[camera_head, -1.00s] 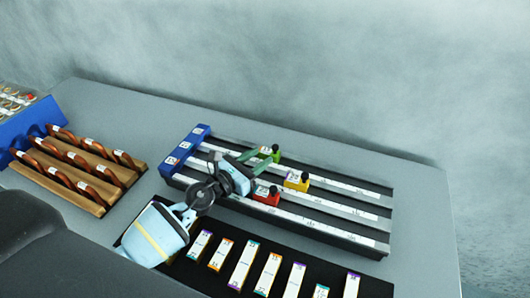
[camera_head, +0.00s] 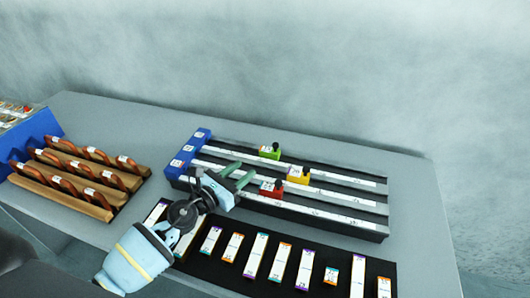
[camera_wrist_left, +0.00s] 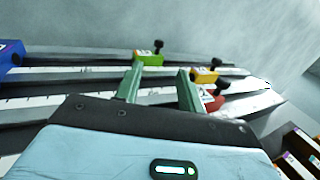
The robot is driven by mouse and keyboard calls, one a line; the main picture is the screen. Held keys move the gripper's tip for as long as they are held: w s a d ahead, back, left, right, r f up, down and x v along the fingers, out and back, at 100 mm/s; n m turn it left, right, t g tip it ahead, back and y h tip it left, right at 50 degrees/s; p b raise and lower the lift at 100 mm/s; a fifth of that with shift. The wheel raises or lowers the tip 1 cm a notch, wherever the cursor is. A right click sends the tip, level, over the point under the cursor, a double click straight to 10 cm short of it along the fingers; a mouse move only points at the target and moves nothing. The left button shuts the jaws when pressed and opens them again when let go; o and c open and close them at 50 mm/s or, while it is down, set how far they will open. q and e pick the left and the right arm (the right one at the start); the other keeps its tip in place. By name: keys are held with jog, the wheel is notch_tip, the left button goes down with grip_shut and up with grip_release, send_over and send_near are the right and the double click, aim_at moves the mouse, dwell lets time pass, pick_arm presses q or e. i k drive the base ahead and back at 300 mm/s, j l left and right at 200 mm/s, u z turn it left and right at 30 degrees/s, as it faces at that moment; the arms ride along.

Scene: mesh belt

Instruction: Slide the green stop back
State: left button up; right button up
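The green stop (camera_head: 269,152), a small block with a black knob, sits on the farthest rail of the black rack (camera_head: 335,228), right of its blue end block (camera_head: 189,152). It also shows in the left wrist view (camera_wrist_left: 149,59), just beyond the fingertips and nearer the left finger. My left gripper (camera_head: 238,176) is open and empty, over the nearer rails, apart from the green stop. The yellow stop (camera_head: 298,175) is on the middle rail and the red stop (camera_head: 271,188) on the nearest rail. My right gripper is not in view.
A black tray (camera_head: 217,262) with several labelled tags lies in front of the rack. A wooden rack (camera_head: 73,191) with brown curved pieces stands left, beside a blue bin (camera_head: 27,130). The grey table is clear behind the rack and to its right.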

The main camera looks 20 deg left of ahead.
aim_at(270, 150)
jog(key=k+j, duration=0.4)
jog(key=k, duration=0.15)
jog(key=k+j, duration=0.4)
jog(key=k, duration=0.2)
